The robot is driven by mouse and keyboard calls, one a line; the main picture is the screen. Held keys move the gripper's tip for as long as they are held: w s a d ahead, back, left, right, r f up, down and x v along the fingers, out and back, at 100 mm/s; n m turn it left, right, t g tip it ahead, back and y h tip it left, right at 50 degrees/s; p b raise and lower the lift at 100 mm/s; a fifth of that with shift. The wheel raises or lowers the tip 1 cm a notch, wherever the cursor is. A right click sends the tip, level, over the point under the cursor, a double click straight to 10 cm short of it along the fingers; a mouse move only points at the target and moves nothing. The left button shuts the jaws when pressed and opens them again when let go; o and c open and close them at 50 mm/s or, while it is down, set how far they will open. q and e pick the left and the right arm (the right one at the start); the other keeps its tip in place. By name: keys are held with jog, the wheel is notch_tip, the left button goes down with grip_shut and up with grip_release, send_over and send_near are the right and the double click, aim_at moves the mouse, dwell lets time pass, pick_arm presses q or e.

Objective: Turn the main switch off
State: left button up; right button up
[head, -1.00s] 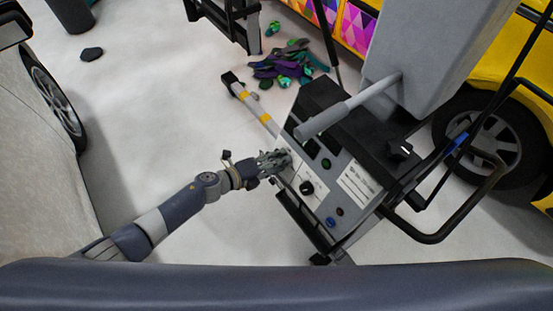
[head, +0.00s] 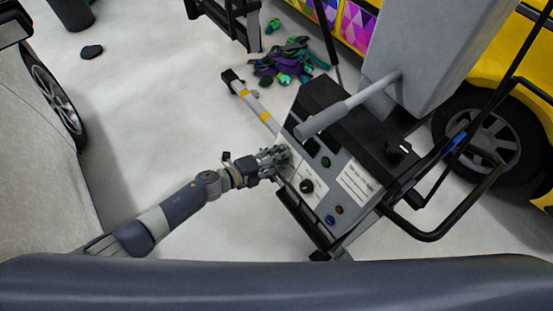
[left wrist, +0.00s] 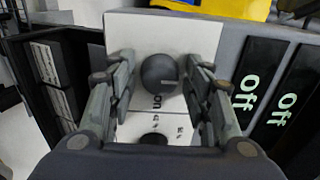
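A grey control panel (head: 325,170) with knobs and buttons stands on a cart at the centre right of the head view. My left gripper (head: 284,154) is at the panel's left edge. In the left wrist view, my left gripper (left wrist: 161,68) is open, with one finger on each side of a dark round switch knob (left wrist: 160,74) on a white plate. Gaps show between the fingers and the knob. An "on" label sits just below the knob, partly covered. In the head view the gripper hides this knob. My right gripper is not in view.
Another black knob (head: 307,186) and small blue and red buttons (head: 331,220) are lower on the panel. A grey handle (head: 345,110) slants above it. Dark "off" displays (left wrist: 285,100) show at the right of the wrist view. A black tube frame (head: 435,238) stands at right.

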pick_arm(q)
jog(key=v, duration=1.2)
dwell(0.6)
